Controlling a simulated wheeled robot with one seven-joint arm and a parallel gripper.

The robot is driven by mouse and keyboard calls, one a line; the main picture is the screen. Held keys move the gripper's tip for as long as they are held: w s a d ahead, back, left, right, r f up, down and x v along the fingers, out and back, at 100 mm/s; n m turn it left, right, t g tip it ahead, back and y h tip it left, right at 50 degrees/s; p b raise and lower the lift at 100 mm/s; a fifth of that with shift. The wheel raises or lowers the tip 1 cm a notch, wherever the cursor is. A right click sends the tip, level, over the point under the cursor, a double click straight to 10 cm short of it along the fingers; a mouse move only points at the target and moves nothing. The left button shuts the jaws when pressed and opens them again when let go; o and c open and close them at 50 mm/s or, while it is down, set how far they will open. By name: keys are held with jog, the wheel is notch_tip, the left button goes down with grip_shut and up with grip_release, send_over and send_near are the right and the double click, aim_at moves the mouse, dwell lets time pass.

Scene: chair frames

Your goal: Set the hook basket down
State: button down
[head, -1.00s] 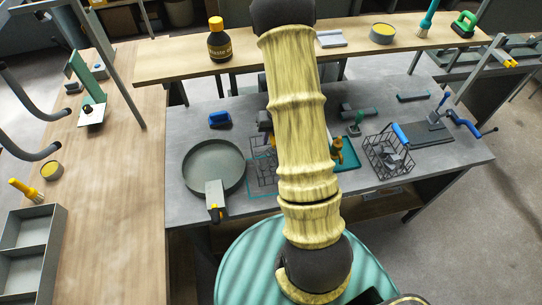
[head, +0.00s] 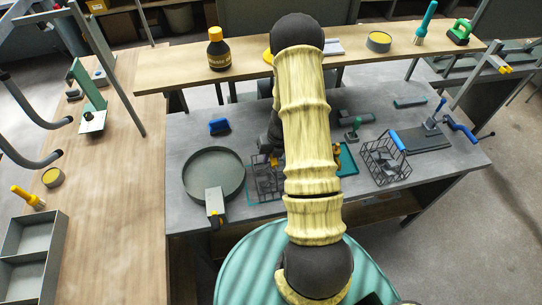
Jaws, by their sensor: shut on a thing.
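The hook basket (head: 264,184), a dark wire basket, is in the head view just left of my arm, over the grey bench. A thin teal outline (head: 250,198) on the bench top shows around its lower left part. My gripper (head: 270,160) is dark with small orange-yellow parts and partly hidden behind my arm. It is shut on the basket at its upper side. The basket's right side is hidden by my arm. I cannot tell whether its base touches the bench.
A round grey pan (head: 214,174) stands close left of the basket. A green tray (head: 346,160) and another wire basket with a blue handle (head: 384,160) are to the right. A blue brush (head: 219,127) lies behind the pan. A wooden shelf (head: 350,48) runs along the back.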

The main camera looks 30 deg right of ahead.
jog(key=shift+f, duration=0.1)
jog(key=c, duration=1.3)
grip_release()
jog(key=shift+o, duration=0.2)
notch_tip(320, 180, up, 12)
jog(key=d+b, duration=0.2)
jog(key=shift+s, duration=0.35)
